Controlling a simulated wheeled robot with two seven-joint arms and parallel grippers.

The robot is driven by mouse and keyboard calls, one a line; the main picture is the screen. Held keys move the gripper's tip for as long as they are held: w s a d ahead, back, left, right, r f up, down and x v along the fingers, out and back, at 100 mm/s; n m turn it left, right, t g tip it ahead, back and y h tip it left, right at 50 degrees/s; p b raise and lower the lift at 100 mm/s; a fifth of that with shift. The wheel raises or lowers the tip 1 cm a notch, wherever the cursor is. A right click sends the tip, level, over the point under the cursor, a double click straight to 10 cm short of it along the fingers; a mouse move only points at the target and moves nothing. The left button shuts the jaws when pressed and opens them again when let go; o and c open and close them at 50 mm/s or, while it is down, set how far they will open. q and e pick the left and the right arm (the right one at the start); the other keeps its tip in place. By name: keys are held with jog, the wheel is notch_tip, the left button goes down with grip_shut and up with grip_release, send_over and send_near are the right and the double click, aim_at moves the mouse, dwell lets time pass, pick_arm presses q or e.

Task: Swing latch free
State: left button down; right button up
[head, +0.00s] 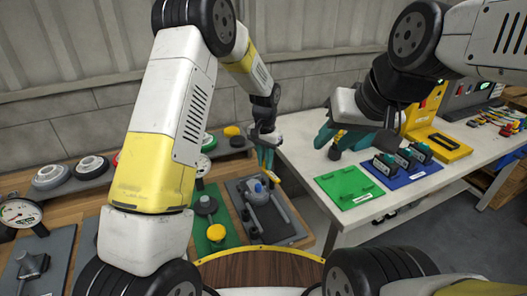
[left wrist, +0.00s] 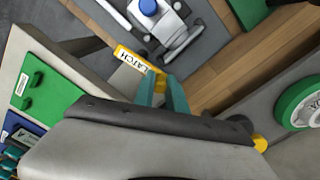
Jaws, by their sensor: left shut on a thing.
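The latch (left wrist: 132,60) is a yellow bar marked "LATCH" in the left wrist view. It lies beside a grey metal device (left wrist: 170,28) with a blue knob (left wrist: 148,7). In the head view the device (head: 262,200) sits on a dark grey plate (head: 285,232). My left gripper (head: 267,168) is over the plate's far end. In the left wrist view its teal fingers (left wrist: 165,78) are shut on the latch's end. My right gripper (head: 334,142) hangs above the white table, its teal fingers apart and empty.
A green plate (head: 346,188) and a blue plate (head: 412,172) with several teal-topped parts lie on the white table (head: 310,135). A green board (head: 222,238) with a yellow knob is left of the device. A gauge (head: 22,213) stands at far left.

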pick_arm(q)
jog(key=shift+w, duration=0.1)
jog(key=c, duration=1.6)
grip_release()
notch_tip(320, 180, up, 7)
jog(key=shift+f, duration=0.1)
jog(key=shift+r, duration=0.5)
